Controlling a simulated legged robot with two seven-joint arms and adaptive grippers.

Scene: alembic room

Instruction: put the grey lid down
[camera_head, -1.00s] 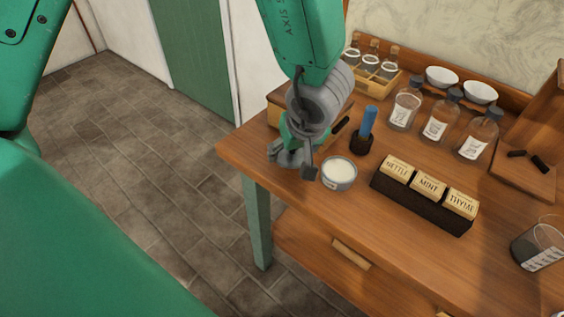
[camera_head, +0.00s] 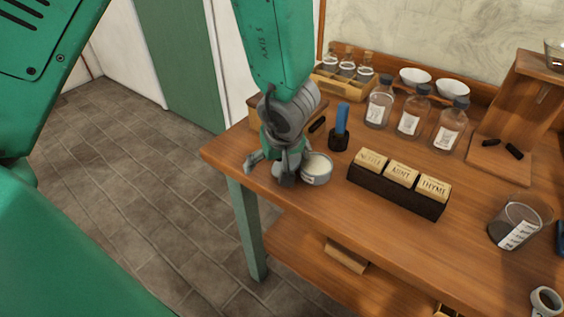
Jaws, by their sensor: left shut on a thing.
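My left gripper (camera_head: 270,169) is low over the left end of the wooden table (camera_head: 310,205), near its front left corner. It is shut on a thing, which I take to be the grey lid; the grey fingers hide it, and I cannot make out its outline. I cannot tell whether it touches the table. A round open tin (camera_head: 317,170) with pale contents stands just right of the fingers, partly behind one of them in the picture. My right gripper is not in view.
A blue-handled tool in a dark holder (camera_head: 340,139) stands behind the tin. A dark rack (camera_head: 398,190) of labelled blocks is to the right. Bottles (camera_head: 411,118) and bowls line the back, with a beaker (camera_head: 513,226) at right. The table front is clear.

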